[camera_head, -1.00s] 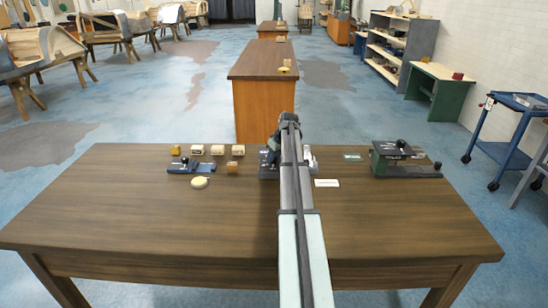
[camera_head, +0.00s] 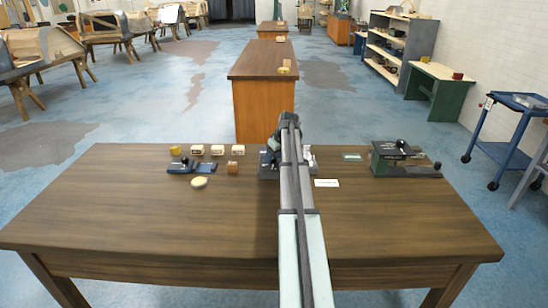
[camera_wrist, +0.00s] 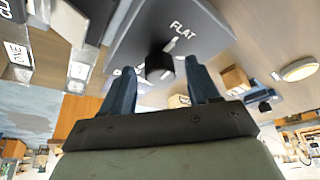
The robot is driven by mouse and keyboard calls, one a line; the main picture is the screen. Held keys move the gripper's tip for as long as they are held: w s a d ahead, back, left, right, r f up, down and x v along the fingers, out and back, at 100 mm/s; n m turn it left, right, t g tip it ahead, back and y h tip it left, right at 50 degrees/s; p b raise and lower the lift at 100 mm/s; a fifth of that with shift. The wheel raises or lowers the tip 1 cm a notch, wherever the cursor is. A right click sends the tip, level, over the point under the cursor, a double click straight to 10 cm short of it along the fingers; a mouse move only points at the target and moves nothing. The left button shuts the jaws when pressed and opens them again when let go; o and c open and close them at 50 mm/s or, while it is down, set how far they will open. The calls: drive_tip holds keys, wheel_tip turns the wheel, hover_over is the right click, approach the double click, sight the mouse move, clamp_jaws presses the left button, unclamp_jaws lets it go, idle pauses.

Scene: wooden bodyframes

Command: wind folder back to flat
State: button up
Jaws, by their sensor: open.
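The folder is mostly hidden behind my arm in the head view; part of its base (camera_head: 268,170) shows left of the arm. In the wrist view a dark grey plate (camera_wrist: 190,25) marked "FLAT" fills the top middle, with a black knob (camera_wrist: 158,65) and a light pointer line beside it. My gripper (camera_wrist: 160,72) is open, its two blue fingers apart, one on each side of the knob. I cannot tell whether either finger touches the knob.
A blue device (camera_head: 190,167), small blocks (camera_head: 217,150) and a yellow disc (camera_head: 199,183) lie left on the table. A dark green device with a black knob (camera_head: 400,155) stands right. A white card (camera_head: 326,183) lies right of my arm. The front tabletop (camera_head: 150,225) is clear.

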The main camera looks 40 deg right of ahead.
drive_tip(key=v, duration=1.3)
drive_tip(key=shift+s+r, duration=0.15)
drive_tip(key=shift+r, duration=0.05)
